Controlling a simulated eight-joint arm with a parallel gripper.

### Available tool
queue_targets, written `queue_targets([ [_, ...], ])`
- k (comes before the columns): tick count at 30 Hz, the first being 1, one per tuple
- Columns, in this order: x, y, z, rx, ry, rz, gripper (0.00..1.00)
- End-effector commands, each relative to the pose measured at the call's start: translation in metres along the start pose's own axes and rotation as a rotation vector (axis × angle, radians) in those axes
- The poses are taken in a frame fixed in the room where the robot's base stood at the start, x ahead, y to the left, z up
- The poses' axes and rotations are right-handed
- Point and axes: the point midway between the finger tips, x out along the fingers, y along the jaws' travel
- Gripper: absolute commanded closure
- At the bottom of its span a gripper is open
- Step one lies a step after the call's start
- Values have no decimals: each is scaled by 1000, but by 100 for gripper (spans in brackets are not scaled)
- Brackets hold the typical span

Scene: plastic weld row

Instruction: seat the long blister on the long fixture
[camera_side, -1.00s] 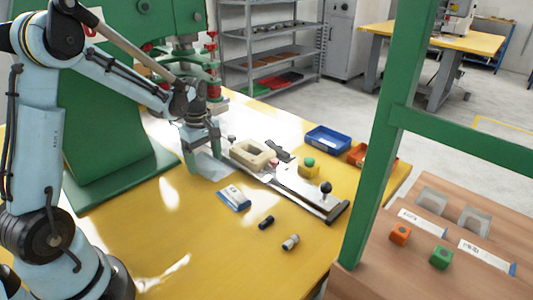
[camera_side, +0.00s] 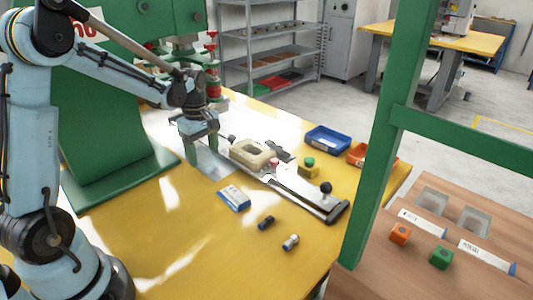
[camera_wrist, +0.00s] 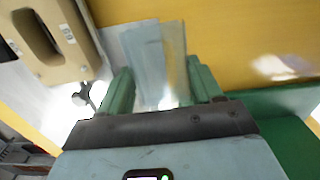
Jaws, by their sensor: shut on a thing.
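My gripper (camera_side: 202,153) is at the left of the beige fixture block (camera_side: 253,153), in front of the green press. In the wrist view, my gripper's green fingers (camera_wrist: 160,88) are shut on a clear plastic blister (camera_wrist: 150,62), which extends beyond the fingertips. The blister is see-through, so its edges and lower part are hard to make out. The beige block with a long rounded slot, apparently the long fixture, also shows at the upper left of the wrist view (camera_wrist: 80,62). The slot looks empty, and the blister is apart from it.
The green press (camera_side: 115,130) stands left.

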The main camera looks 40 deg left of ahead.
Motion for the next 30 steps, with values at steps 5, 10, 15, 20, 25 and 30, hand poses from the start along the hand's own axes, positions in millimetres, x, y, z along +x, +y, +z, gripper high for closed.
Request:
queue_targets([
  [5, -10, 0, 0, 0, 0, 0, 55],
  [10, -19, 0, 0, 0, 0, 0, 55],
  [15, -24, 0, 0, 0, 0, 0, 55],
  [20, -24, 0, 0, 0, 0, 0, 55],
  [25, -25, 2, 0, 1, 0, 0, 55],
  [30, -34, 33, 9, 12, 0, 0, 55],
])
